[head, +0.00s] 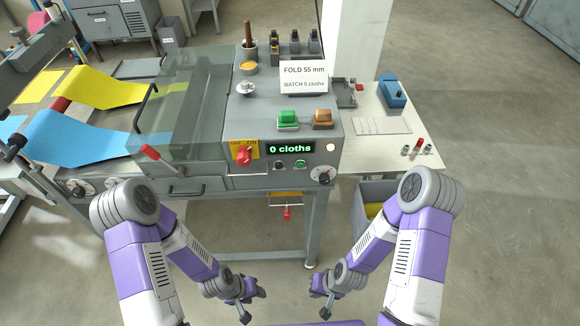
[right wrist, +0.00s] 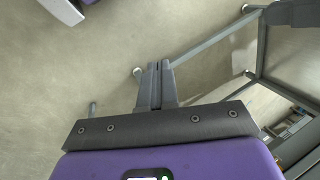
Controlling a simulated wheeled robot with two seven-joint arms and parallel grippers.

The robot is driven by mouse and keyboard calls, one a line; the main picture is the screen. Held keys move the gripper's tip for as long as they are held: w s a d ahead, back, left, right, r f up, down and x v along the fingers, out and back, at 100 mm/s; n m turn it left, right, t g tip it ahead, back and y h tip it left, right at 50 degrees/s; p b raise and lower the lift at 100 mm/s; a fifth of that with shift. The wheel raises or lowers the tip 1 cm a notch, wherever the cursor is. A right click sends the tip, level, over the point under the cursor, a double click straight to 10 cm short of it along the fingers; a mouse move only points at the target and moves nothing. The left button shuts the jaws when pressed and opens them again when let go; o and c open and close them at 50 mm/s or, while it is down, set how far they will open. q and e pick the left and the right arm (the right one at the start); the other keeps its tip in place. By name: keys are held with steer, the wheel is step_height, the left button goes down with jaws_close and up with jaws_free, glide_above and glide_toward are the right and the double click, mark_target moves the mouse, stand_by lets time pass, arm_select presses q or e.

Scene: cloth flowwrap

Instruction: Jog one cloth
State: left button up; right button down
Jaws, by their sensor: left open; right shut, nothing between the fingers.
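The wrapping machine's front panel has a display (head: 290,149) reading "0 cloths". Below it are a dark button (head: 280,165) and a green button (head: 299,164). A red rotary switch (head: 244,155) sits on a yellow plate to the left, and a black dial (head: 323,178) is at lower right. Blue cloth (head: 80,137) and yellow cloth (head: 95,88) run towards a clear cover (head: 180,100). My left gripper (head: 245,312) is open and empty, low in front of the machine. My right gripper (head: 326,308) is shut and empty beside it; its closed fingers (right wrist: 156,75) show in the right wrist view.
A sign (head: 304,77) reads "FOLD 55 mm, BATCH 5 cloths". Green (head: 288,118) and brown (head: 322,117) blocks sit on the machine top. A grey bin (head: 375,193) stands below the white side table (head: 425,155). A red pull (head: 286,213) hangs under the machine.

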mark_target(279, 166)
steer(key=w+a+r+n+t+y, duration=0.3)
steer(key=w+a+r+n+t, duration=0.25)
steer(key=w+r+n, duration=0.55)
steer(key=w+a+r+n+t+y, duration=0.1)
steer(key=w+r+n+t+y, duration=0.1)
steer(key=r+n, duration=0.3)
steer(key=w+a+r+n+t+y, duration=0.2)
steer(key=w+r+n+t+y, duration=0.1)
steer(key=r, duration=0.6)
steer(key=w+n+t, duration=0.1)
steer(key=n, duration=0.1)
steer(key=shift+n+p, duration=0.3)
steer(key=shift+p, duration=0.1)
steer(key=shift+w+a, duration=0.1)
steer(key=w, duration=0.8)
steer(key=shift+w+p, duration=0.35)
steer(key=shift+p, duration=0.1)
